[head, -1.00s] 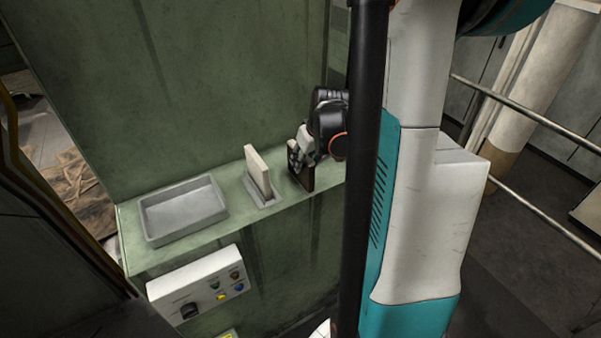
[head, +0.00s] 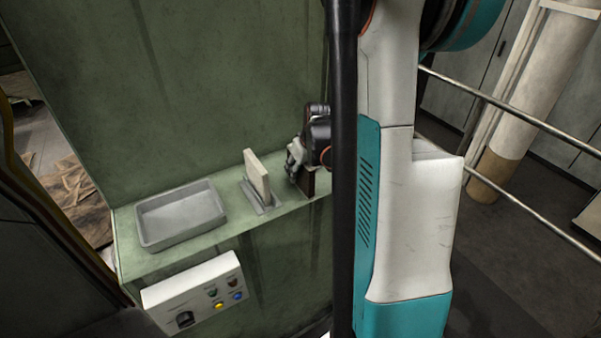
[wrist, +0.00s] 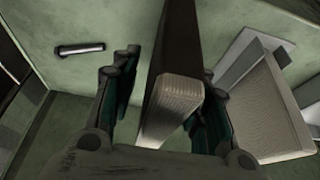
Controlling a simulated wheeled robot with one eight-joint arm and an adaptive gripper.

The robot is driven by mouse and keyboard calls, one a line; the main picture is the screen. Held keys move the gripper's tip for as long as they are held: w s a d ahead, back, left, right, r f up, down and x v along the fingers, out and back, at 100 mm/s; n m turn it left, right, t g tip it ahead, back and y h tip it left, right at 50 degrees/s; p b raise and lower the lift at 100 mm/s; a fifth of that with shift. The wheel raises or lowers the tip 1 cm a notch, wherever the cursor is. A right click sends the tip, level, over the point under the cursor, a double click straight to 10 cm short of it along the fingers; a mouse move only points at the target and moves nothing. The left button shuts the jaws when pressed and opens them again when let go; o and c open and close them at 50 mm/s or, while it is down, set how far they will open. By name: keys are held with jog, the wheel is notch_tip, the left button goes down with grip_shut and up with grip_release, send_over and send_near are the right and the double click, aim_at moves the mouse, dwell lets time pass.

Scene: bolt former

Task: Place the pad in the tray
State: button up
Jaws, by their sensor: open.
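A dark brown upright slab (head: 309,186) with a pale ribbed edge stands on the green ledge. It also shows in the wrist view (wrist: 172,95). A cream upright slab (head: 257,174) stands in a grey holder (head: 265,205) to its left; it shows at the right of the wrist view (wrist: 262,110). I cannot tell which slab is the pad. The grey tray (head: 182,212) is empty, at the left of the ledge. My gripper (head: 294,168) is open at the dark slab. In the wrist view its fingers (wrist: 165,105) are on either side of that slab.
A green wall (head: 200,80) rises behind the ledge. A white control box (head: 195,292) with a knob and several buttons juts out below it. The ledge has a little free room between tray and holder. My arm hides the ledge's right part.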

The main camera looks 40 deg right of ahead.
jog(key=shift+f+b, duration=0.2)
jog(key=shift+b, duration=0.2)
dwell(0.4)
grip_shut()
